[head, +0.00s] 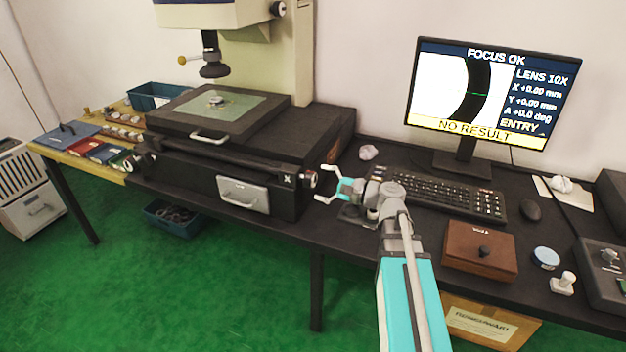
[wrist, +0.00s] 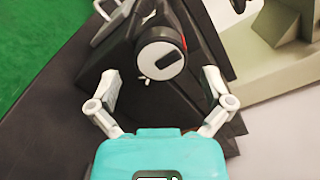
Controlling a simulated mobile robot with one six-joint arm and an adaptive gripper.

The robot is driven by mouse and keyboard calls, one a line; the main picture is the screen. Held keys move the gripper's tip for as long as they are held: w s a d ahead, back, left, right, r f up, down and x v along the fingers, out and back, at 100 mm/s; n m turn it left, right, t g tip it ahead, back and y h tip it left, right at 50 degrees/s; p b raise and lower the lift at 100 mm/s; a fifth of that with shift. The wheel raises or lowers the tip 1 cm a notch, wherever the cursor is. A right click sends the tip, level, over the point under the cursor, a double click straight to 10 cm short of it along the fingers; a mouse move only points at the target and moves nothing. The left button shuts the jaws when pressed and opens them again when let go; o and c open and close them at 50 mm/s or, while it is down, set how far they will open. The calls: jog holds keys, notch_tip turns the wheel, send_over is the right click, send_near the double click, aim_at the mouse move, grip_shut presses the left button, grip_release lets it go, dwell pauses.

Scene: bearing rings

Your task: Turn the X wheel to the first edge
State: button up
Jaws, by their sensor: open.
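The X wheel (head: 310,179) is a small round knob on the right side of the black measuring stage, next to a white X mark. In the wrist view the wheel (wrist: 161,57) shows its pale face with a dark slot, straight ahead of my gripper. My gripper (head: 325,184) is open, its two fingers (wrist: 162,92) spread to either side and short of the wheel, apparently not touching it. The monitor (head: 492,95) reads FOCUS OK, LENS 10X, X +0.00 mm, Y +0.00 mm, A +0.0 deg, ENTRY and NO RESULT. It shows a dark curved band on white with a small green mark.
The stage glass (head: 222,106) holds a small ring (head: 215,100). A crumpled pale object (head: 368,152) lies behind my gripper. Blue bins and small cases stand at left.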

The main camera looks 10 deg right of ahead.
aim_at(311, 180)
jog(key=shift+x, duration=1.55)
jog(key=c, duration=1.1)
